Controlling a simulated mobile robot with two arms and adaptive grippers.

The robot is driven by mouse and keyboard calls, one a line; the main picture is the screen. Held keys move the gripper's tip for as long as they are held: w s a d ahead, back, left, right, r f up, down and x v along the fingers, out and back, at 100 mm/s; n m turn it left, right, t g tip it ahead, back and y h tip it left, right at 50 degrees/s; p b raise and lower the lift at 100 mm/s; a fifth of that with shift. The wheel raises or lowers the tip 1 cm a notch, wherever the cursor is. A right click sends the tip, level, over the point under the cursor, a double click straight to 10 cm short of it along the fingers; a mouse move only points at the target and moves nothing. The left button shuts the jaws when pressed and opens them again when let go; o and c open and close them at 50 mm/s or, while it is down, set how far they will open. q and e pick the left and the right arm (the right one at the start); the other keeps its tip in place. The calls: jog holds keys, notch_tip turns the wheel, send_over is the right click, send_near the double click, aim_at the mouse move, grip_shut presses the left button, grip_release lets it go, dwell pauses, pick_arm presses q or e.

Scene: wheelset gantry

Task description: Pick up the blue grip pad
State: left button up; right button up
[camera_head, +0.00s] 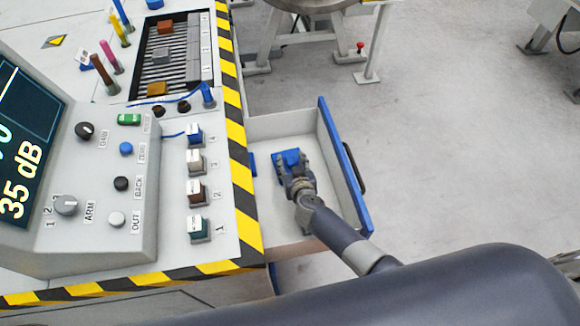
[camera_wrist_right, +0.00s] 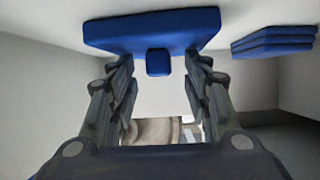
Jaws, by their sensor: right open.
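In the right wrist view, a wide flat blue grip pad (camera_wrist_right: 150,30) with a small square blue block on its near side lies ahead of my right gripper (camera_wrist_right: 160,66). The gripper is open and empty, one finger to either side of the block. Whether they touch it cannot be told. In the head view, my right gripper (camera_head: 293,170) reaches down into an open drawer (camera_head: 285,124) beside the bench. Blue shows at its end; I cannot tell there pad from gripper. My left gripper is not in view.
More blue pads (camera_wrist_right: 275,40) lie stacked at the right in the wrist view. The drawer's blue front (camera_head: 345,165) with a dark handle stands to the right. The striped bench edge (camera_head: 237,150) borders the drawer on the left.

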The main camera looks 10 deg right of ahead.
grip_shut()
jog(key=shift+r, duration=0.1)
jog(key=shift+r, duration=0.1)
